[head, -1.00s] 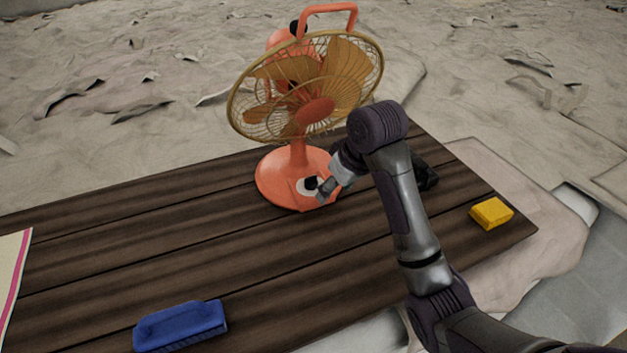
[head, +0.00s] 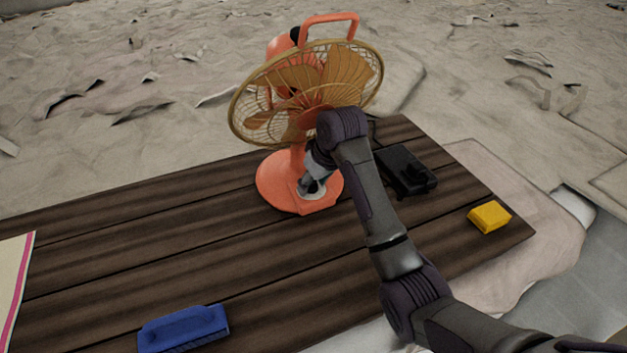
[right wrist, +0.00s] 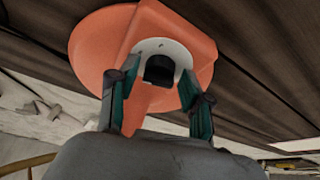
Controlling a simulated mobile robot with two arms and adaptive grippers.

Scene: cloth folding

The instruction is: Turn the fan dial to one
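The orange fan (head: 272,180) stands upright on the dark wooden table, its gold cage tilted up. Its dial is a black knob on a white disc on the base; the knob (right wrist: 159,69) shows clearly in the right wrist view, and the disc (head: 320,193) is partly covered in the head view. My right gripper (head: 311,187) is at the front of the base, over the dial. In the right wrist view its two fingers (right wrist: 160,82) are apart, one to each side of the knob, with gaps visible. My left gripper is out of view.
A black box-like object (head: 405,168) lies right of the fan, and a yellow block (head: 490,217) sits near the table's right end. A blue brush-like object (head: 184,328) lies at the front. A cloth with a pink stripe (head: 12,275) is at the left edge. The table's middle is clear.

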